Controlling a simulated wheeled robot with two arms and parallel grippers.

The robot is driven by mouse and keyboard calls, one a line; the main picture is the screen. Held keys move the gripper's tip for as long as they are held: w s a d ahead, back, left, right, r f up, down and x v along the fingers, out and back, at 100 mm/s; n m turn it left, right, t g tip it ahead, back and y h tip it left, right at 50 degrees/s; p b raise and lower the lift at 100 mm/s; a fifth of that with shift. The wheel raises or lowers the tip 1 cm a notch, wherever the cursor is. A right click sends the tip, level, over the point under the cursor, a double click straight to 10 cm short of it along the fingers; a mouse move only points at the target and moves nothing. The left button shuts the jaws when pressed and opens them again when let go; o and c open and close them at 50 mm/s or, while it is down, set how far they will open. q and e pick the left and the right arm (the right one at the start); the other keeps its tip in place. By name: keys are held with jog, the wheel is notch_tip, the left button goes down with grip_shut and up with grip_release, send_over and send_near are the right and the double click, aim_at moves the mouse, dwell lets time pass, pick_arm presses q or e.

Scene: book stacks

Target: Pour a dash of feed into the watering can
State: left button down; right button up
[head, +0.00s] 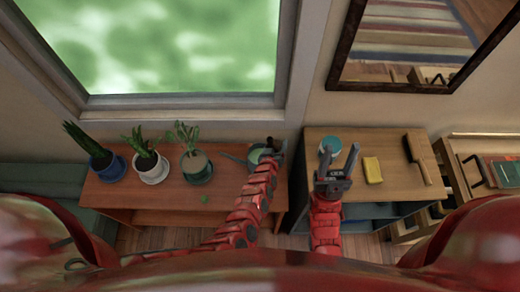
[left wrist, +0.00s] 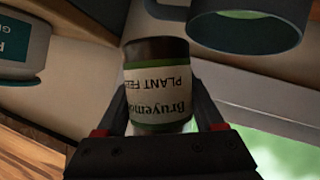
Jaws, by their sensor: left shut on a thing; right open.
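My left gripper (head: 272,149) is shut on a brown bottle of plant feed (left wrist: 158,95) with a cream and green label. The label's text is upside down in the left wrist view, and I cannot tell the bottle's real tilt. The watering can (head: 256,155) stands near the right end of the left table, its thin spout toward the left; my left gripper is right by it and partly hides it. A dark round rim, likely the can's (left wrist: 250,35), shows beyond the bottle, apart from it in that picture. My right gripper (head: 339,158) is open and empty over the right table.
Three potted plants (head: 154,170) stand on the left table (head: 150,198). A teal-topped tub (head: 329,145), a yellow sponge (head: 373,170) and a brush (head: 416,157) are on the right table (head: 392,147). A gap separates the tables.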

aim_at(279, 145)
pick_arm(q)
jog(key=shift+s+f+b, duration=0.15)
jog(key=shift+f+b, duration=0.3)
jog(key=shift+b, duration=0.45)
jog(key=shift+m+y+b, duration=0.3)
jog(key=shift+b, duration=0.1)
jog(key=b, duration=0.1)
jog(key=m+y+b, duration=0.1)
jog(key=b, duration=0.1)
jog(key=shift+d+f+t, duration=0.15)
jog(key=shift+d+t, duration=0.15)
jog(key=shift+d, duration=0.05)
jog(key=shift+d+r+m+b, duration=0.1)
jog(key=shift+r+m+b, duration=0.1)
jog(key=shift+m+b, duration=0.35)
jog(key=shift+r+p, duration=1.75)
jog(key=shift+r, duration=0.95)
jog(key=shift+f, duration=0.1)
